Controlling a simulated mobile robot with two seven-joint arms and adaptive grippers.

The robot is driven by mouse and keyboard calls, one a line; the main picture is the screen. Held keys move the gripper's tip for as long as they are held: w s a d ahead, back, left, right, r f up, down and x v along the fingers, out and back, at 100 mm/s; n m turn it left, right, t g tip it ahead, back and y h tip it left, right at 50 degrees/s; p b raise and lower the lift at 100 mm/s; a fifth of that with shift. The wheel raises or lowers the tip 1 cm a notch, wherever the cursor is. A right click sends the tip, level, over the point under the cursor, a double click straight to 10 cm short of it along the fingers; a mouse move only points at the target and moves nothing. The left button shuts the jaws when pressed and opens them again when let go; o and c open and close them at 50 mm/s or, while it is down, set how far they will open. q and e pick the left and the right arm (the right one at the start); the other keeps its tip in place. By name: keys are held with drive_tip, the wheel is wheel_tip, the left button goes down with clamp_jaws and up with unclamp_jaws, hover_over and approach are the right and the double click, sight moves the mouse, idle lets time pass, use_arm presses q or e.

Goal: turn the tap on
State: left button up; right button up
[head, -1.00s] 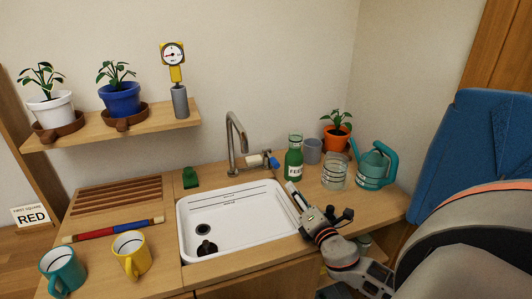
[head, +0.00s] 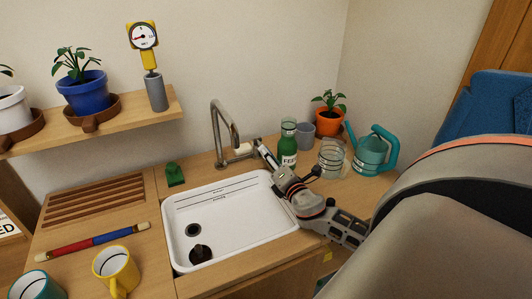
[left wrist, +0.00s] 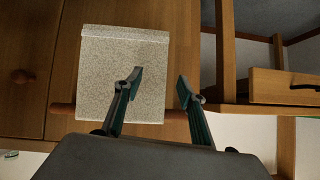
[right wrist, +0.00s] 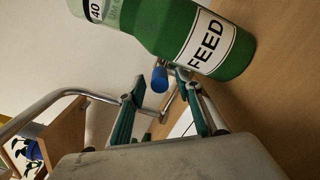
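The steel tap (head: 222,130) stands behind the white sink (head: 230,218), its spout arching up. In the right wrist view the tap pipe (right wrist: 60,98) crosses the left side, and a blue-tipped lever (right wrist: 160,78) shows between and beyond my right gripper's fingers. My right gripper (head: 262,150) is at the tap's right, beside the green bottle; the blue lever tip is hidden behind it in the head view. Its fingers (right wrist: 158,88) are apart with nothing clearly between them. My left gripper (left wrist: 160,80) is open and empty, away from the sink, over a speckled panel (left wrist: 122,75).
The green FEED bottle (head: 287,145) stands very close to my right gripper. Glass jars (head: 331,158), a grey cup (head: 304,134), an orange pot (head: 328,121) and a teal watering can (head: 370,152) stand at the right. A green sponge (head: 174,174) lies left of the tap.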

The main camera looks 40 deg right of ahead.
use_arm(q)
drive_tip(key=shift+w+r, duration=0.1)
use_arm(e)
drive_tip(key=shift+x, duration=1.15)
